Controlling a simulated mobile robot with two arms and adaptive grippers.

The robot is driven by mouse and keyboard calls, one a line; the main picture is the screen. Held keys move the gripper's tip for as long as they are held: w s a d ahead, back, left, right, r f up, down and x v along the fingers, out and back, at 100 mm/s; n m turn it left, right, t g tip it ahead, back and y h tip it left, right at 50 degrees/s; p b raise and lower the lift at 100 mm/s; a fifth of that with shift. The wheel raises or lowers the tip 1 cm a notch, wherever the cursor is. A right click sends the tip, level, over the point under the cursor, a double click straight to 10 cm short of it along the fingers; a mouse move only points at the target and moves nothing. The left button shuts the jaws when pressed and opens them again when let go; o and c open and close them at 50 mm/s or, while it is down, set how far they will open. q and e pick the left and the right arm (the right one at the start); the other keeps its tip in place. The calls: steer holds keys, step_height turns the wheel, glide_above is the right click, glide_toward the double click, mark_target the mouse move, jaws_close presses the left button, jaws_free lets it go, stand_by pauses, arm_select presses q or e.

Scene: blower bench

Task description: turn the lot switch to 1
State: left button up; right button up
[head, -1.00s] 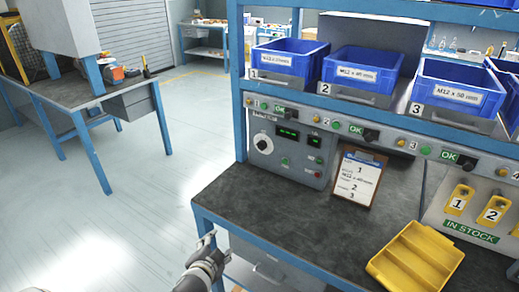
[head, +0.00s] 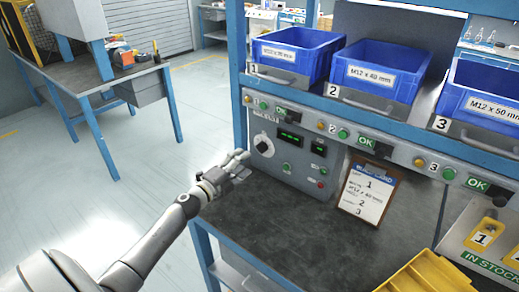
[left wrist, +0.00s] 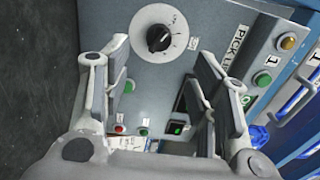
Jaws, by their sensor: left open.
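The lot switch (head: 263,145) is a black knob on a round white dial at the left of the grey control panel (head: 300,162). In the left wrist view the knob (left wrist: 158,38) and its dial lie ahead, near the top middle. My left gripper (head: 240,163) is just left of the dial in the head view, apart from it. In the left wrist view its fingers (left wrist: 160,85) are spread wide with nothing between them. The knob's number marks are too small to read. My right gripper is not in view.
The panel also bears green displays (head: 290,137) and green and red buttons. A clipboard (head: 366,192) leans right of it. Blue bins (head: 292,55) stand on the shelf above. A yellow tray (head: 428,275) lies at the right. The bench's left surface (head: 270,215) is clear.

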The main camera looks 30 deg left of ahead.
mark_target(259, 151)
arm_select(q)
steer(key=w, duration=0.4)
steer(key=shift+w+d, duration=0.2)
steer(key=shift+w, duration=0.05)
steer(key=w, duration=0.3)
steer(key=shift+d, duration=0.1)
steer(key=shift+w+f, duration=0.1)
steer(key=shift+w, duration=0.7)
steer(key=shift+d, duration=0.1)
steer(key=shift+c, duration=0.3)
steer(key=c, duration=0.9)
steer(key=shift+c, duration=0.4)
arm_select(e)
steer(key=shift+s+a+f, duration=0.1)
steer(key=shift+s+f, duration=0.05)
